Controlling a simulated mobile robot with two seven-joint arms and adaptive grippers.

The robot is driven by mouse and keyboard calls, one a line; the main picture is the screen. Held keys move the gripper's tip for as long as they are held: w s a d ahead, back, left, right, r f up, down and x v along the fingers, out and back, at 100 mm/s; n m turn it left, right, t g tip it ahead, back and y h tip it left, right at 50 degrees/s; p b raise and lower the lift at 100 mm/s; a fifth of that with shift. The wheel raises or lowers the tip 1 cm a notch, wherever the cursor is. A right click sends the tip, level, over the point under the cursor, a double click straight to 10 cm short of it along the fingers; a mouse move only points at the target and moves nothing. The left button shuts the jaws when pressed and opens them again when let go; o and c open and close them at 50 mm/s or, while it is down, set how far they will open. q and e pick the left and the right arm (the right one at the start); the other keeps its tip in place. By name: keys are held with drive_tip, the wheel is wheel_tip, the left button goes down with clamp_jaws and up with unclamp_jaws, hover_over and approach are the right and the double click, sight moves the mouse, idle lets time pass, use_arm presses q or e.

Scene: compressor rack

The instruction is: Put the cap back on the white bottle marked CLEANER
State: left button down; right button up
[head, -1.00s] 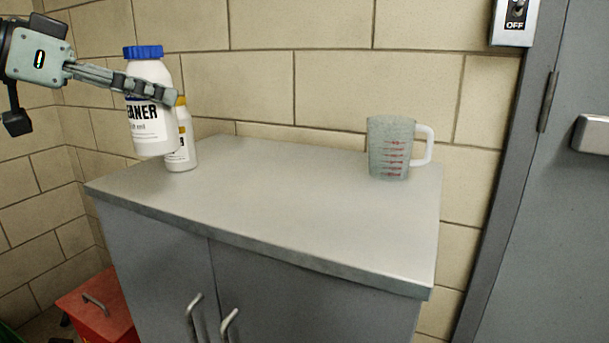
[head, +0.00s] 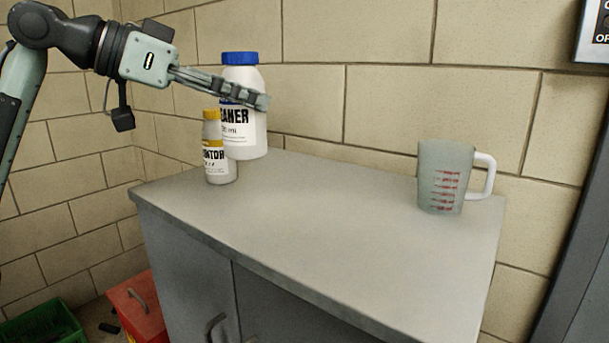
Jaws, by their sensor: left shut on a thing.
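The white CLEANER bottle (head: 245,132) is upright at the back left of the cabinet top, and its blue cap (head: 240,58) sits on its mouth. My left gripper (head: 257,98) comes in from the left and is shut on the bottle's upper body. One finger crosses the front just above the label's word; the other finger is hidden behind. I cannot tell whether the bottle's base touches the surface. My right gripper is not in view.
A smaller white bottle with a yellow cap (head: 218,163) stands just in front and left, partly overlapping the CLEANER bottle. A measuring jug (head: 440,178) stands at the right of the grey cabinet top (head: 330,210). The middle is clear. A red box (head: 138,308) and green crate (head: 45,325) are below left.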

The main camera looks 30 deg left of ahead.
use_arm(q)
drive_tip(key=w+d+f+p, duration=0.1)
drive_tip(key=w+d+f, duration=0.4)
drive_tip(key=w+d, duration=0.1)
drive_tip(key=shift+d+f, duration=0.2)
drive_tip(key=shift+d, duration=0.25)
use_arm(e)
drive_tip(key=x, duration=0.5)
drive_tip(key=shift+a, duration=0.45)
use_arm(q)
drive_tip(key=shift+f, duration=0.1)
drive_tip(key=shift+f+b, duration=0.3)
drive_tip(key=shift+f, duration=1.55)
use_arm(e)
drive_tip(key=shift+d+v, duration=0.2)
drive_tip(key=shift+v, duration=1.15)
use_arm(q)
drive_tip(key=shift+f, duration=0.1)
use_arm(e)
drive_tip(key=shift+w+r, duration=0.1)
use_arm(q)
drive_tip(key=c, duration=0.7)
unclamp_jaws()
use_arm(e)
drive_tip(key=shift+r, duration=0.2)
